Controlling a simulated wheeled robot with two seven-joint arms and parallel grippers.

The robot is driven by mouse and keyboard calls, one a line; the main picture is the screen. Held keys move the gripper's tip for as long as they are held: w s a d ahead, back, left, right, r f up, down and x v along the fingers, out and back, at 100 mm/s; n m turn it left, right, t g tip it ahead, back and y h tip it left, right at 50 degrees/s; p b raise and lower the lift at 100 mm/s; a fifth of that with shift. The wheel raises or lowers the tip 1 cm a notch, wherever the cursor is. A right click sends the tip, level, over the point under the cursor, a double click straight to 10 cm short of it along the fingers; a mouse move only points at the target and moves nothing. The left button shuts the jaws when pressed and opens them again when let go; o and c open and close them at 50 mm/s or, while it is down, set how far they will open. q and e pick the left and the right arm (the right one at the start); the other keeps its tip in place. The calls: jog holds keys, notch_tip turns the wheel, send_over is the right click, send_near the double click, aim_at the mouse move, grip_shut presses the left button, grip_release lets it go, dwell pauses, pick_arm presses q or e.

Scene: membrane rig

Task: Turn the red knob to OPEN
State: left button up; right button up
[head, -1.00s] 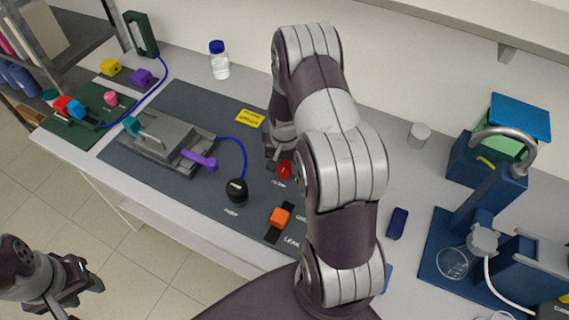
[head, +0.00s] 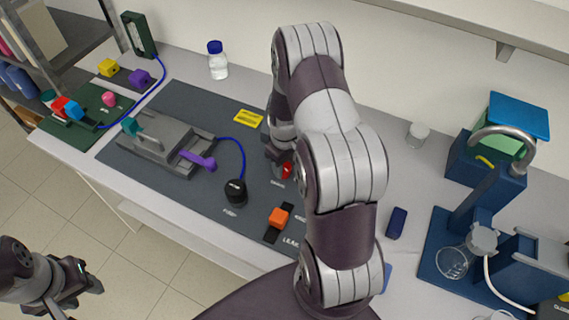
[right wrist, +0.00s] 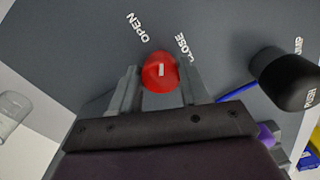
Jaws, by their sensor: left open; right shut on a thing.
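The red knob (head: 287,170) sits on the dark mat, partly hidden by my right arm in the head view. In the right wrist view the red knob (right wrist: 160,72) is between the two fingers of my right gripper (right wrist: 160,84), which is shut on it. A short white mark on the knob's top lies between the OPEN label (right wrist: 145,27) on the left and the CLOSE label (right wrist: 182,47) on the right. My left gripper (head: 78,282) is open and empty, low at the left, off the table.
A black pump bulb (right wrist: 286,78) stands right of the knob in the wrist view. On the mat (head: 190,95) are also a grey clamp rig (head: 165,140) with a purple lever and an orange block (head: 279,217). A blue stand (head: 455,245) with a flask is at the right.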

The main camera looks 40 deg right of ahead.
aim_at(285, 166)
jog(key=n, duration=0.6)
jog(key=shift+w+d+r, duration=0.1)
jog(key=shift+w+d, duration=0.05)
jog(key=shift+n, duration=0.3)
dwell(0.4)
jog(key=o, duration=1.1)
jog(key=shift+c, duration=0.2)
notch_tip(285, 166, up, 13)
jog(key=b, duration=0.2)
jog(key=shift+f, duration=0.2)
